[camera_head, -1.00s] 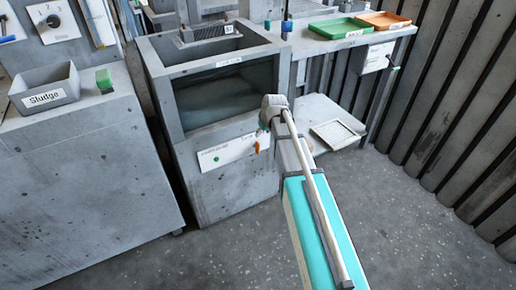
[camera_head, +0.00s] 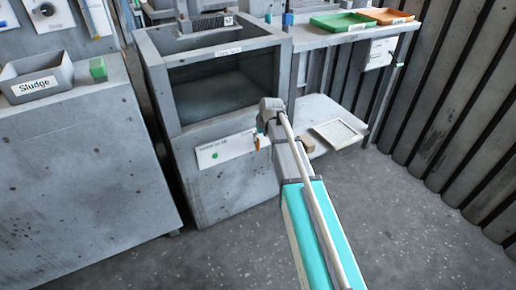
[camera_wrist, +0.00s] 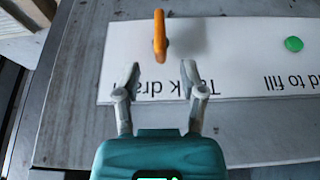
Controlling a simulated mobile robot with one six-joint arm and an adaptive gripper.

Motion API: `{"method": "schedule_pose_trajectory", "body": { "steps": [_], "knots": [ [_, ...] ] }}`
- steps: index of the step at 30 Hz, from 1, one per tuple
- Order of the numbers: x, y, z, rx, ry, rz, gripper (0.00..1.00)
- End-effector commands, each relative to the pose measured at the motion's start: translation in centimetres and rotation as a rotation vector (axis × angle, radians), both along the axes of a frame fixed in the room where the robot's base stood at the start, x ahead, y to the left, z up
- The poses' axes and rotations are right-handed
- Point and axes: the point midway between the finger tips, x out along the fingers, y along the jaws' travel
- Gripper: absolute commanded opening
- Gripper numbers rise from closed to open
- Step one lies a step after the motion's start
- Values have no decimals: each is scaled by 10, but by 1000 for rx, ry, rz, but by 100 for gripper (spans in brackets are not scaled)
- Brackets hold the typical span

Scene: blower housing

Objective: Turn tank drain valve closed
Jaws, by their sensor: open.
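The tank drain valve's orange lever (camera_wrist: 160,36) stands out from a white label panel in the wrist view, its long side upright in the picture. The upside-down label beside it is partly readable as "Tank dra…". In the head view the orange lever (camera_head: 263,142) is small, at the right end of the white panel (camera_head: 228,150) on the front of the grey tank (camera_head: 235,183). My gripper (camera_wrist: 159,76) is open, its two fingers apart and empty. In the wrist view the lever appears just beyond the gap between the fingertips, with no contact visible.
A green button (camera_wrist: 293,43) sits on the same panel beside "…d to fill". A grey cabinet with a Sludge bin (camera_head: 36,85) and green block (camera_head: 98,68) stands left. A shelf with green (camera_head: 342,22) and orange (camera_head: 380,16) trays stands right. Floor in front is clear.

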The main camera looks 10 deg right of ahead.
Motion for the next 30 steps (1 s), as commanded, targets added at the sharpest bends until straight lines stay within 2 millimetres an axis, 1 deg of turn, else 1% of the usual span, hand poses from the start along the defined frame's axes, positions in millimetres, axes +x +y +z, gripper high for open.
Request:
{"method": "schedule_pose_trajectory", "body": {
  "steps": [1, 18, 24, 30],
  "knots": [
    [2, 1, -8, 0, 0, 0, 53],
    [19, 6, -52, 0, 0, 0, 53],
    [24, 8, -63, 0, 0, 0, 53],
    [27, 8, -68, 0, 0, 0, 53]
  ]
}}
